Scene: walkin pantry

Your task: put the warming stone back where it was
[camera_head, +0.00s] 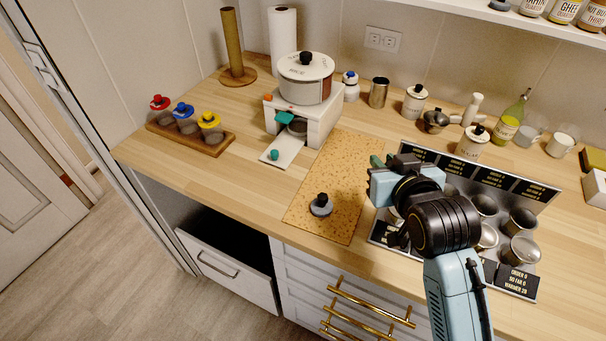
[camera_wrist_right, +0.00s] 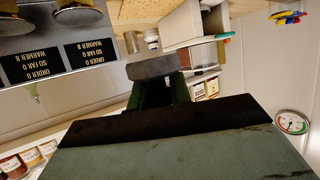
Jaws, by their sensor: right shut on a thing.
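My right gripper (camera_head: 380,162) is above the counter, near the right edge of the cork mat (camera_head: 345,165) and the back left of the metal cup tray. In the right wrist view its dark green fingers (camera_wrist_right: 160,92) are shut on a grey flat-faced block (camera_wrist_right: 152,67), likely the warming stone. The block is hard to make out in the head view. A white stand (camera_head: 318,128) carries a lidded pot (camera_head: 306,88). My left gripper is not in view.
A grey disc with a black knob (camera_head: 320,206) lies on the mat. The tray (camera_head: 530,190) at right holds several metal cups and order cards. Jars, a mortar and bottles line the back. The front left counter is clear.

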